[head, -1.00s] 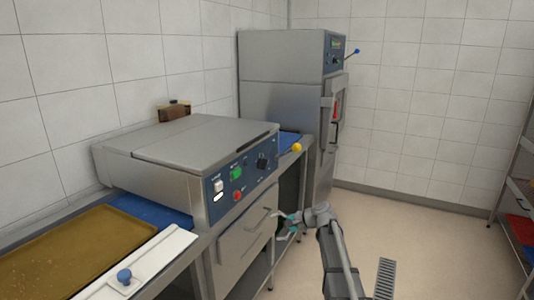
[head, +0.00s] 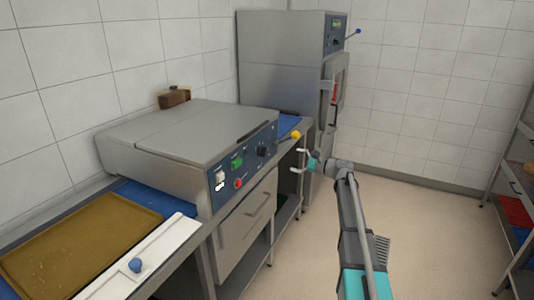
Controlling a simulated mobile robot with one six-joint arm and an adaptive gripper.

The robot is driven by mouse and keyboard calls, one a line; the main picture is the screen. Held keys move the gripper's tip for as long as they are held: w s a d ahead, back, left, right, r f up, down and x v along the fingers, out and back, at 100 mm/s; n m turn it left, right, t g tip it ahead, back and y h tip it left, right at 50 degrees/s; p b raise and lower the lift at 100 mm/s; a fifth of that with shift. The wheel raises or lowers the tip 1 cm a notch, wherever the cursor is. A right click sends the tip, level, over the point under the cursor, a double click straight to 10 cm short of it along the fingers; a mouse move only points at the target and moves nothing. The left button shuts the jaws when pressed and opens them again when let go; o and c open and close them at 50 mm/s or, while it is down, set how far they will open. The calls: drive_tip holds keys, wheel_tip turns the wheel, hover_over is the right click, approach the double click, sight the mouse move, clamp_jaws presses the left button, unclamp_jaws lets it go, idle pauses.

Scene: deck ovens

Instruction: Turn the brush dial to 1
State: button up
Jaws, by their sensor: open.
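The low steel machine (head: 190,146) has a blue control panel (head: 228,180) on its front. A black round dial (head: 263,151) is on the panel's right part; its marks are too small to read, and I cannot tell which dial is the brush dial. A green switch (head: 237,163), a white switch (head: 220,177) and a red button (head: 238,183) are to its left. A yellow ball-ended lever (head: 295,135) is at the right end. My gripper (head: 299,160) is open and empty, to the right of the dial and apart from the panel, below the yellow ball.
A tall steel cabinet (head: 285,60) with a red handle stands behind. A brown tray (head: 75,250) and a white strip with a blue knob (head: 135,265) are at the lower left. Shelves (head: 510,175) stand at the right. The floor (head: 430,235) between is clear.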

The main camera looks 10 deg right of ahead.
sight(266, 153)
drive_tip(key=shift+a, duration=0.1)
drive_tip(key=x, duration=1.3)
drive_tip(key=shift+w+a, duration=0.25)
drive_tip(key=c, duration=1.1)
drive_tip(key=shift+d, duration=0.25)
drive_tip(key=shift+c, duration=0.2)
drive_tip(key=shift+a, duration=0.1)
